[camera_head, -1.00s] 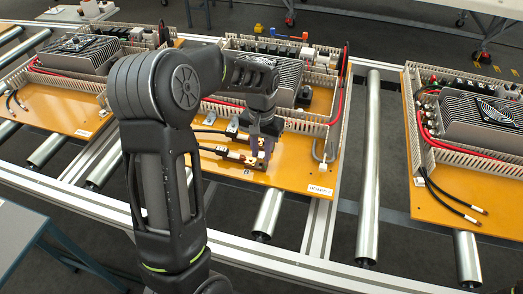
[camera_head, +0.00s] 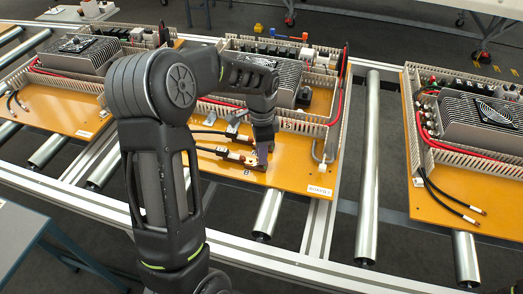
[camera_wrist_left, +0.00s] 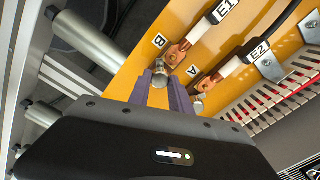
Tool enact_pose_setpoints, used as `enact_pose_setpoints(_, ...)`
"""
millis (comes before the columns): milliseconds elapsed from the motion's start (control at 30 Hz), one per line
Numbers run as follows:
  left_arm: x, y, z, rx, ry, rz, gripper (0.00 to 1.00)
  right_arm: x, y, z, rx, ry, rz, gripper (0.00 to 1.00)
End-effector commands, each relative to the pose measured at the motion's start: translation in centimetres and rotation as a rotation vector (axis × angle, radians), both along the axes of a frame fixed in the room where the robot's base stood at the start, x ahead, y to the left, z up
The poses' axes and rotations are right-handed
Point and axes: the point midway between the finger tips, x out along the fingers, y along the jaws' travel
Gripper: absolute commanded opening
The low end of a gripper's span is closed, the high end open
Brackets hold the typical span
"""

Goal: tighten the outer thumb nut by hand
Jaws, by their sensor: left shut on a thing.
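My left gripper (camera_head: 263,158) reaches down to the terminals near the front edge of the orange panel (camera_head: 285,178). In the left wrist view its two purple fingers (camera_wrist_left: 160,88) are shut on the silver outer thumb nut (camera_wrist_left: 160,72), beside the letter B. The copper lug (camera_wrist_left: 178,53) of the cable marked E1 (camera_wrist_left: 222,12) lies next to this nut. A second silver nut (camera_wrist_left: 197,104) stands near the letter A, partly hidden by a finger. The lug (camera_wrist_left: 206,82) of the cable marked E2 (camera_wrist_left: 258,48) is beside it. My right gripper is not in view.
A finned grey unit (camera_head: 272,77) and slotted wiring duct (camera_head: 305,125) stand behind the terminals. A grey hook-shaped part (camera_head: 325,150) is to the right. The panel rests on a roller conveyor (camera_head: 368,170), with similar panels on both sides.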

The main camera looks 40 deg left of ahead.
Motion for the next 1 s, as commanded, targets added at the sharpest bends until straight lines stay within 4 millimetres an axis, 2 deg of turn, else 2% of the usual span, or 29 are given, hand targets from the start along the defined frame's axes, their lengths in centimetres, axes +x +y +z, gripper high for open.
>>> enact_pose_setpoints(33,0.3,0.2,0.5,0.005,-0.012,-0.043,0.00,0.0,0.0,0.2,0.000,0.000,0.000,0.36)
enact_pose_setpoints(1000,0.4,0.3,0.6,0.008,-0.010,-0.951,0.00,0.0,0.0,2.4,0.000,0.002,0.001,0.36)
